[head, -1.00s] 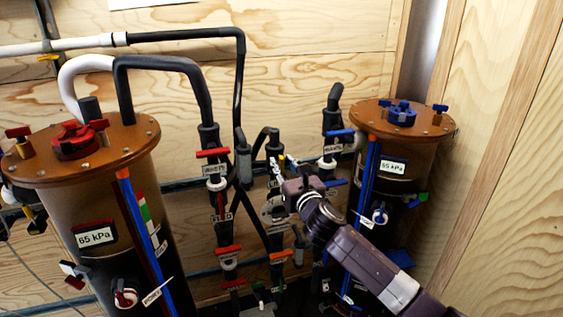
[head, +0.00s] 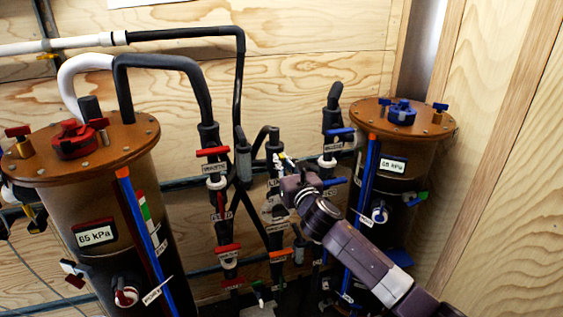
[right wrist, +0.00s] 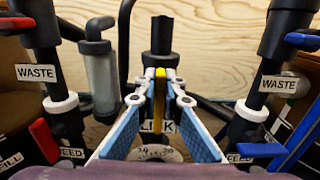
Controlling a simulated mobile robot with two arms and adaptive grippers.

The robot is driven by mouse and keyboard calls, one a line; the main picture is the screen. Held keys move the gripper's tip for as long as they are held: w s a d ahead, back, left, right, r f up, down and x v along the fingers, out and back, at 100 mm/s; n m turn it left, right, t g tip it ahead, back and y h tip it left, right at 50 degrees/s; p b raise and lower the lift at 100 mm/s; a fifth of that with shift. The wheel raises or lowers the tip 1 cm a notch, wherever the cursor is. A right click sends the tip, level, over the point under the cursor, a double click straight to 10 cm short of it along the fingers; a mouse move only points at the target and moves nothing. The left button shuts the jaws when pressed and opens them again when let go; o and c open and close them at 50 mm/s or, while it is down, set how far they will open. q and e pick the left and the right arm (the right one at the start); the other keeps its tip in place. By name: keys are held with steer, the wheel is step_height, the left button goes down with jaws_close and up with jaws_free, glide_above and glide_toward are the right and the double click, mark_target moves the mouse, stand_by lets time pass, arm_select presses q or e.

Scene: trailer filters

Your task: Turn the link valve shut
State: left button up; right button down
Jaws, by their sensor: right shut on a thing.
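The link valve has a yellow handle (right wrist: 159,92). In the right wrist view it stands upright in the picture, between the fingertips, roughly in line with the dark pipe behind it. The white LINK label (right wrist: 160,127) is partly hidden by the fingers. My right gripper (right wrist: 159,80) is shut on the yellow handle. In the head view my right gripper (head: 281,163) is at the middle pipe, between the two tanks, and hides most of the valve. My left gripper is not in view.
A tank with red fittings (head: 100,190) stands left and one with blue fittings (head: 385,165) right. Pipes with red handles (head: 213,152) and blue handles (head: 340,131) flank the link pipe closely. A clear cylinder (right wrist: 101,75) is left of my fingers.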

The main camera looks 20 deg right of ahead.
steer(key=shift+d+f+m+p, duration=0.2)
steer(key=shift+d+f+m, duration=0.25)
steer(key=shift+m, duration=2.55)
steer(key=shift+d+f+m+p, duration=0.2)
steer(key=shift+d+f+m, duration=0.25)
steer(key=shift+m, duration=2.55)
steer(key=shift+d+f+m+p, duration=0.2)
steer(key=shift+d+f+m, duration=0.25)
steer(key=shift+m, duration=2.55)
steer(key=c, duration=2)
jaws_free()
steer(key=shift+c, duration=0.2)
steer(key=s, duration=1.2)
steer(key=shift+d, duration=0.2)
